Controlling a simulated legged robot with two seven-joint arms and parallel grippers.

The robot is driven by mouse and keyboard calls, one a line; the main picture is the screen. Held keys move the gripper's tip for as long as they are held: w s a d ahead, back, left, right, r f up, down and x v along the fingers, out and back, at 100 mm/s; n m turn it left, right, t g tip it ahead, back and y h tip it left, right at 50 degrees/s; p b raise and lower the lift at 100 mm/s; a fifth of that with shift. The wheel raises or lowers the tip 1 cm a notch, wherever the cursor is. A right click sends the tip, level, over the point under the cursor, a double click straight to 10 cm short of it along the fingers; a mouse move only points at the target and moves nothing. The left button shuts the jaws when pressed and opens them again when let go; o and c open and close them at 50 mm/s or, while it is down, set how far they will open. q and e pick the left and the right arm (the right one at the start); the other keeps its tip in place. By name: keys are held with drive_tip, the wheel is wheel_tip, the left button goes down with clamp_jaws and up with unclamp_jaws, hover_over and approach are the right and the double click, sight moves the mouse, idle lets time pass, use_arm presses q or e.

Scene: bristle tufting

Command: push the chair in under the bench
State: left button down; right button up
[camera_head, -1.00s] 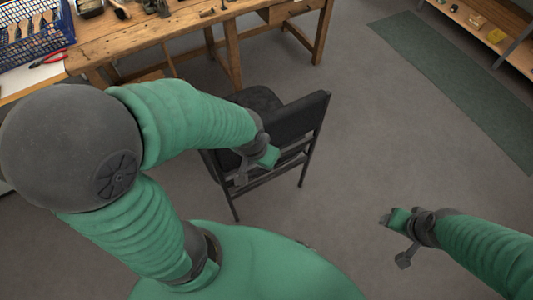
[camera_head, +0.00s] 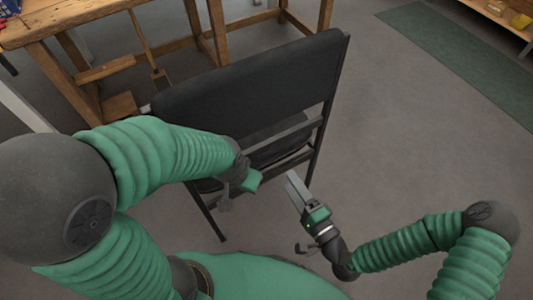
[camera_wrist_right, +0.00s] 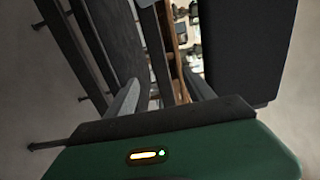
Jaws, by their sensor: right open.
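The black chair (camera_head: 245,85) stands upright in front of the wooden bench (camera_head: 85,14), its backrest towards me. The seat is mostly hidden behind the backrest and my left arm. My left gripper (camera_head: 238,190) is close to the lower rails of the chair back; I cannot tell whether it touches them or how its jaws stand. My right gripper (camera_head: 292,182) is open and empty near the chair's right rear leg. The right wrist view shows its two fingers spread (camera_wrist_right: 162,92), with the chair's dark frame (camera_wrist_right: 85,50) ahead and a dark panel at right.
The bench's legs and lower rails (camera_head: 210,35) frame the space beyond the chair. A green mat (camera_head: 470,70) lies on the grey floor at the right. A wooden shelf (camera_head: 505,15) stands at the far right. The floor right of the chair is clear.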

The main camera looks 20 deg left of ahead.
sight(265, 150)
drive_tip(key=x, duration=0.5)
drive_tip(key=b+x, duration=0.1)
drive_tip(key=x, duration=0.4)
drive_tip(key=s+x, duration=0.1)
drive_tip(key=x, duration=0.3)
drive_tip(key=shift+w+a+f, duration=0.25)
drive_tip(key=shift+a+f, duration=0.1)
drive_tip(key=shift+a, duration=0.4)
drive_tip(key=shift+w+r, duration=0.15)
drive_tip(key=shift+w, duration=0.2)
drive_tip(key=shift+a, duration=0.45)
drive_tip(key=c, duration=0.4)
use_arm(q)
drive_tip(key=shift+a+f, duration=0.7)
drive_tip(key=shift+f, duration=0.15)
use_arm(e)
drive_tip(key=shift+d, duration=0.15)
clamp_jaws()
